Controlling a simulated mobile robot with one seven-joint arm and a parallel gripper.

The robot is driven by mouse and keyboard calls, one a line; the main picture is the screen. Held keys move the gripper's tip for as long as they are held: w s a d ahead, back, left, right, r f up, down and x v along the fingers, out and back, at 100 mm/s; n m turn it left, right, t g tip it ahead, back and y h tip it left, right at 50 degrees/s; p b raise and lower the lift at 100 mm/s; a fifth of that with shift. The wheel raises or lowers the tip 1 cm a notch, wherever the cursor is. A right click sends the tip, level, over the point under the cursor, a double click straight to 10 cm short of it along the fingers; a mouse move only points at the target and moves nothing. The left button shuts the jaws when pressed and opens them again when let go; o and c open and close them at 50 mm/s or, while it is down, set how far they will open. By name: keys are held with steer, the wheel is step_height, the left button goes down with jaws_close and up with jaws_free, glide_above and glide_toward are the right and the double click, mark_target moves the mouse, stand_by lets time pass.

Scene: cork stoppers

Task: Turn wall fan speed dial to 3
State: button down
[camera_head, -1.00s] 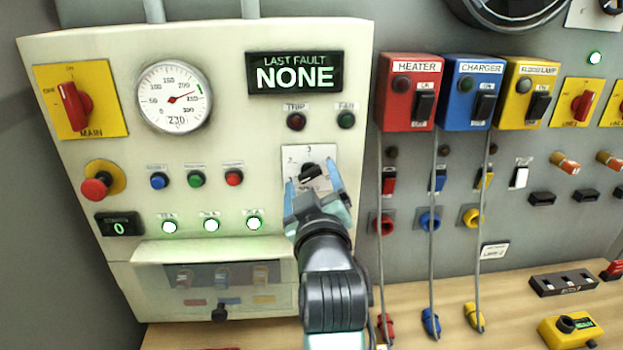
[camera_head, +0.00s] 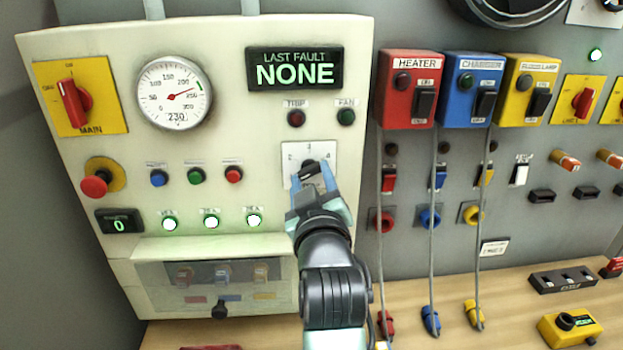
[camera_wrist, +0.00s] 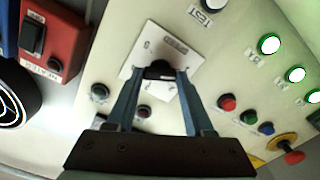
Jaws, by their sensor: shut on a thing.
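The fan speed dial is a small black knob (camera_head: 310,168) on a white square plate (camera_head: 296,152) marked with numbers, on the cream panel below the FAN lamp (camera_head: 346,118). My gripper (camera_head: 316,180) reaches it from below, its two blue fingers closed on the knob's sides. In the wrist view the knob (camera_wrist: 160,70) sits between the tips of my gripper (camera_wrist: 160,78), with the plate (camera_wrist: 178,40) around it. The fingers hide part of the knob, and I cannot clearly read where its pointer stands.
The cream panel (camera_head: 220,60) also carries a gauge (camera_head: 175,94), a red MAIN switch (camera_head: 75,104), a red mushroom button (camera_head: 96,184) and several lit buttons. Red heater (camera_head: 408,90), blue charger (camera_head: 470,95) and yellow lamp (camera_head: 527,92) boxes with hanging cables stand close on the right.

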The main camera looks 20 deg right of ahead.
steer(key=m, duration=1.1)
steer(key=shift+m+b, duration=0.3)
steer(key=shift+m, duration=0.1)
steer(key=m, duration=1.1)
steer(key=shift+b, duration=0.4)
steer(key=shift+m, duration=0.3)
steer(key=shift+c, duration=1.4)
jaws_free()
